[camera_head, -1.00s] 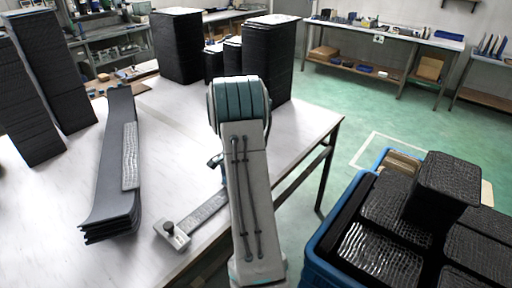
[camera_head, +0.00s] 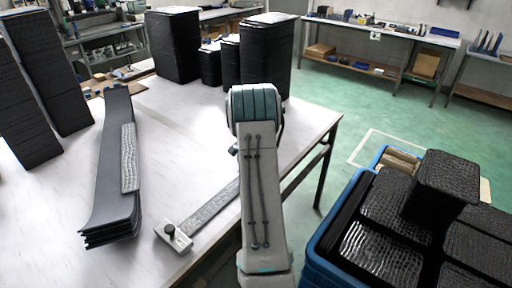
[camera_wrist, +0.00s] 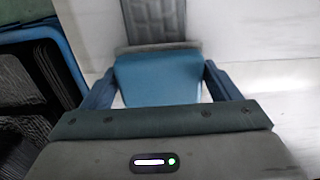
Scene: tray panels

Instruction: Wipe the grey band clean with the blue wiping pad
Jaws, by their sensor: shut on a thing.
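My gripper (camera_wrist: 159,82) shows in the wrist view with a finger on each side of the blue wiping pad (camera_wrist: 158,78), shut on it. In that view a grey patterned band (camera_wrist: 161,20) runs up from the pad's far edge over the white table. I cannot tell whether the pad touches it. In the head view a grey strip (camera_head: 212,206), seemingly this band, lies slantwise near the table's front edge; my arm hides its far end. My gripper and the pad are hidden behind my arm there.
A light block with a dark knob (camera_head: 173,235) sits at the strip's near end. Black curved panels (camera_head: 108,185) lie on the table (camera_head: 170,140) at left. Tall black stacks (camera_head: 268,55) stand at the back. A blue crate (camera_head: 318,262) of black panels stands at right.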

